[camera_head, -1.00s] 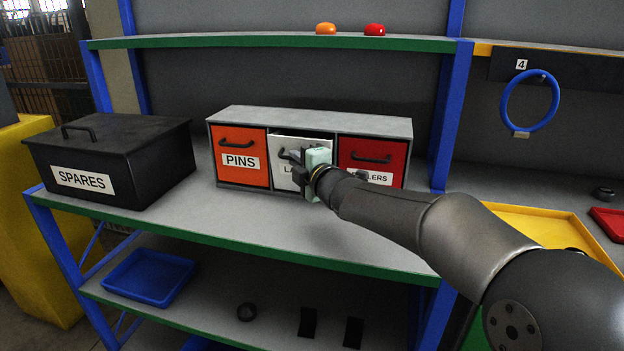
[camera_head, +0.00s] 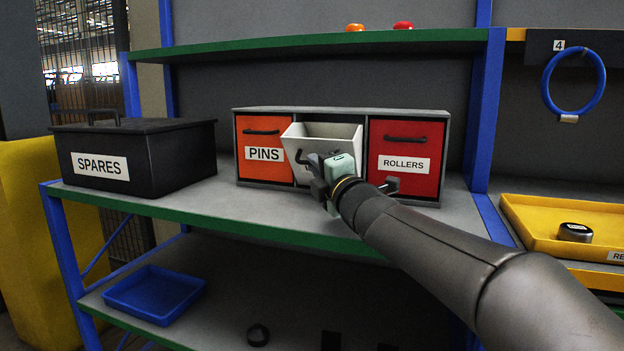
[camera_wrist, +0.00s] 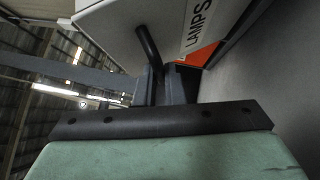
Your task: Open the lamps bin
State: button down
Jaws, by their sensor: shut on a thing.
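The lamps bin (camera_head: 326,133) is the white middle bin of the three-bin cabinet (camera_head: 300,111). It is tilted out at the top, and its open inside shows in the head view. My gripper (camera_head: 318,176) is at the front of this bin and is shut on its dark handle (camera_head: 301,157). In the wrist view the handle (camera_wrist: 149,48) runs down to the jaws (camera_wrist: 166,85), beside the LAMPS label (camera_wrist: 197,27). My gripper hides the lower part of the bin's front in the head view.
The orange PINS bin (camera_head: 263,135) and red ROLLERS bin (camera_head: 405,150) are closed on either side. A black SPARES box (camera_head: 150,155) stands at left. A yellow tray (camera_head: 540,225) is at right. An upper shelf (camera_head: 270,47) runs above; the counter front is clear.

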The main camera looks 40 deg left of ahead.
jog(key=shift+s+d+f+b, duration=0.15)
jog(key=shift+s+f+b, duration=0.1)
jog(key=shift+f+b, duration=0.45)
jog(key=c, duration=1.5)
grip_release()
jog(key=shift+w, duration=0.1)
jog(key=shift+s+d, duration=0.25)
jog(key=shift+d, duration=0.1)
jog(key=v, duration=1.6)
jog(key=shift+s+d+f, duration=0.1)
jog(key=shift+s+d, duration=0.1)
jog(key=shift+d, duration=0.05)
jog(key=shift+p, duration=0.3)
